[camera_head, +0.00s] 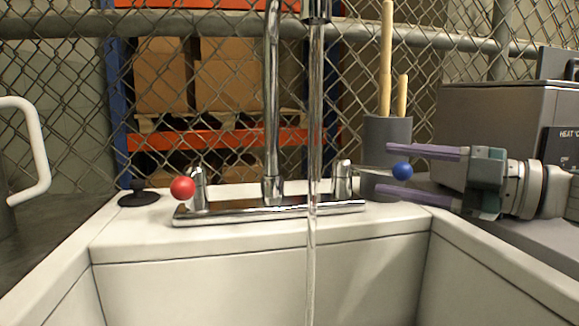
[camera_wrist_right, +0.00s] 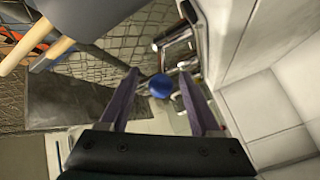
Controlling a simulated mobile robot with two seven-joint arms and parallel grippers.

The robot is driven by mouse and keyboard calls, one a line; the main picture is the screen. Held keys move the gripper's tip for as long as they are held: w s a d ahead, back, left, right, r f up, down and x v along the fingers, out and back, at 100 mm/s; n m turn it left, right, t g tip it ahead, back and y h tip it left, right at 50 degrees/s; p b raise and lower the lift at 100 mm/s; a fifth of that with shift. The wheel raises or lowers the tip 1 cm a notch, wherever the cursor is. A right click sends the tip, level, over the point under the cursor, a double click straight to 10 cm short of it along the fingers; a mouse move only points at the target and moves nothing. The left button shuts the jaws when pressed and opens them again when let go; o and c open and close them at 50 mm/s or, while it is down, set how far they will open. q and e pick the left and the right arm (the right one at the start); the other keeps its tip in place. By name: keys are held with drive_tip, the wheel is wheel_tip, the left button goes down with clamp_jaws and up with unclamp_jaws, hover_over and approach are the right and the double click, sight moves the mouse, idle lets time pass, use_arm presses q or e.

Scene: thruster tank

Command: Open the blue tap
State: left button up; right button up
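The blue tap's ball knob (camera_head: 401,170) sits at the end of a thin metal lever that points right from its chrome post (camera_head: 342,180). My right gripper (camera_head: 383,169) comes in from the right. It is open, with one purple finger above the blue ball and one below. In the right wrist view the blue ball (camera_wrist_right: 161,86) shows between the two spread fingers (camera_wrist_right: 158,74), with visible gaps on both sides. A stream of water (camera_head: 312,240) runs from the spout (camera_head: 317,10) into the sink. My left gripper is not in view.
A red ball knob (camera_head: 183,187) is on the left tap. A grey cylinder (camera_head: 386,135) with wooden handles stands behind the right gripper's fingers. A grey box-shaped appliance (camera_head: 495,120) stands at the right. A black plunger-like object (camera_head: 138,197) is at the left. The white sink (camera_head: 250,285) is open in front.

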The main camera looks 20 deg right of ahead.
drive_tip(key=shift+s, duration=0.1)
drive_tip(key=p+v, duration=0.2)
drive_tip(key=v, duration=0.8)
